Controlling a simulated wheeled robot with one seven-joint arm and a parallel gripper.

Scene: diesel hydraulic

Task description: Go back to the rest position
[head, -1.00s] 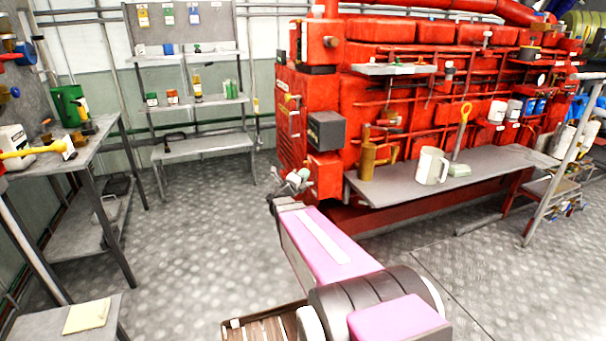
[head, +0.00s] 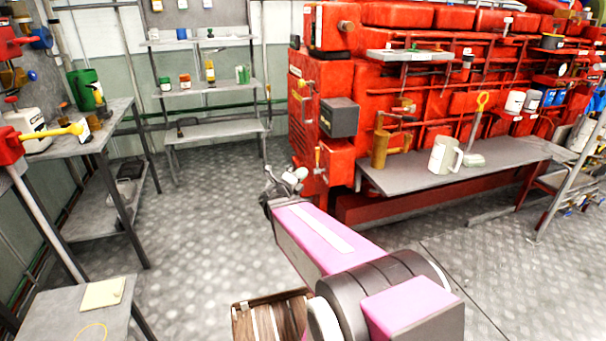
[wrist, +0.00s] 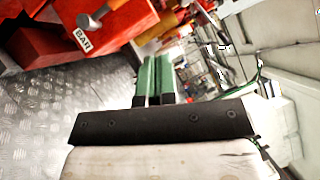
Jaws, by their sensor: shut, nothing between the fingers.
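My gripper (wrist: 155,80) shows in the wrist view as two green fingers side by side, shut with nothing between them. The fingers point at open air, with the red engine off to the upper left of that view. In the head view my pink arm reaches forward over the floor, and its far end (head: 285,182) stands left of the engine's near corner. The fingers themselves are hard to make out there.
The red engine (head: 455,68) fills the right side, with a grey bench (head: 400,180) before it holding a white jug (head: 443,155). A workbench (head: 120,112) stands at left, a shelf rack (head: 215,131) behind. The floor (head: 200,235) between is clear.

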